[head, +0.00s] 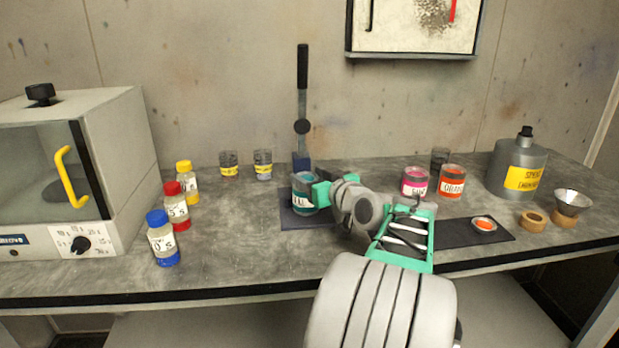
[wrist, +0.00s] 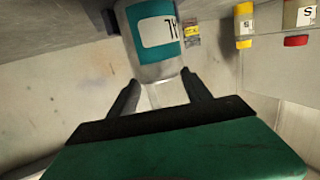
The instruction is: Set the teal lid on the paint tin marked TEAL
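The paint tin (head: 304,194) is a clear jar of teal paint with a white label, partly readable as TEAL. It stands upright on the dark mat, left of my gripper. In the wrist view the tin (wrist: 152,30) is just beyond my fingertips, with its clear end toward them. My gripper (wrist: 160,84) is open, its two dark fingers apart with nothing visibly held between them. In the head view my gripper (head: 322,193) is beside the tin; whether they touch is unclear. I cannot make out a separate teal lid.
A lever press (head: 302,125) stands behind the tin. Pink (head: 415,182) and orange (head: 452,182) tins stand to the right, with an orange lid (head: 485,224) on a dark strip. Bottles (head: 164,240) and an oven (head: 80,170) are left. The front-left counter is clear.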

